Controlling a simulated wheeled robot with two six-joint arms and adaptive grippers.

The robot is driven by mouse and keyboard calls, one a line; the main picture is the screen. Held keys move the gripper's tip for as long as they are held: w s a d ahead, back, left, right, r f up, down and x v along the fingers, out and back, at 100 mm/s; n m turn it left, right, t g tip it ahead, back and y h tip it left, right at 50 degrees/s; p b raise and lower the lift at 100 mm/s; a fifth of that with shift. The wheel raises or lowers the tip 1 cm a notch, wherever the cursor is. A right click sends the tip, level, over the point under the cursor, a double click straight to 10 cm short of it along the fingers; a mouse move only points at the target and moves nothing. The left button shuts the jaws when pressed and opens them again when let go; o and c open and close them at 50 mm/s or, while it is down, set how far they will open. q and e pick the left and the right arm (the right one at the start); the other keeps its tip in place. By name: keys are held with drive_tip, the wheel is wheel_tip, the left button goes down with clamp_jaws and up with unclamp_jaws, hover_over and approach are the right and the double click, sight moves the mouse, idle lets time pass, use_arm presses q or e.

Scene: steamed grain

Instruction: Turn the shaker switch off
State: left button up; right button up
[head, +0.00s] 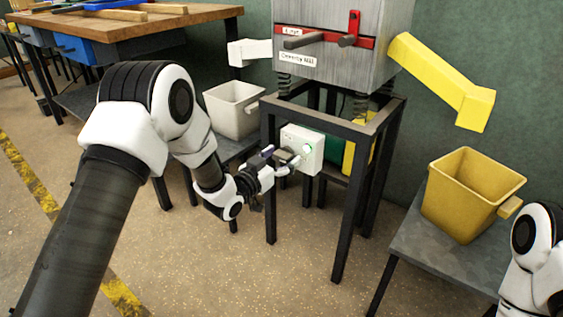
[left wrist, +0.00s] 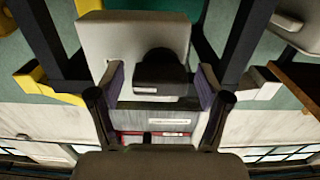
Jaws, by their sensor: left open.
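In the left wrist view, the box (left wrist: 120,35) appears behind a dark switch lever (left wrist: 160,72). My left gripper (head: 281,161) is right in front of the box. Its fingers (left wrist: 160,88) are open, one on each side of the lever, with a visible gap; I cannot tell whether either touches it. My right gripper is out of view; only part of the right arm shows at the right edge.
The grey machine (head: 335,45) with a yellow spout (head: 440,75) and a white spout (head: 250,51) stands on the dark frame (head: 352,220). A white bucket (head: 230,108) stands left, a yellow bucket (head: 462,195) right on a low table. A wooden workbench (head: 150,25) is behind left.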

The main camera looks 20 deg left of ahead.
use_arm(q)
drive_tip(key=c, duration=1.2)
drive_tip(key=shift+o, duration=0.2)
drive_tip(key=shift+r, duration=0.1)
drive_tip(key=shift+r+n+p, duration=0.1)
drive_tip(key=shift+n+p, duration=0.6)
drive_tip(key=shift+p, duration=0.3)
drive_tip(key=n+p, duration=0.6)
drive_tip(key=shift+n, duration=0.4)
drive_tip(key=n+p, duration=0.3)
drive_tip(key=n, duration=0.2)
drive_tip(key=shift+a+p, duration=0.1)
drive_tip(key=shift+p, duration=0.2)
drive_tip(key=n+p, duration=0.1)
drive_tip(key=n, duration=0.3)
drive_tip(key=shift+f+n+p, duration=0.2)
drive_tip(key=shift+n+p, duration=0.1)
drive_tip(key=shift+p, duration=0.05)
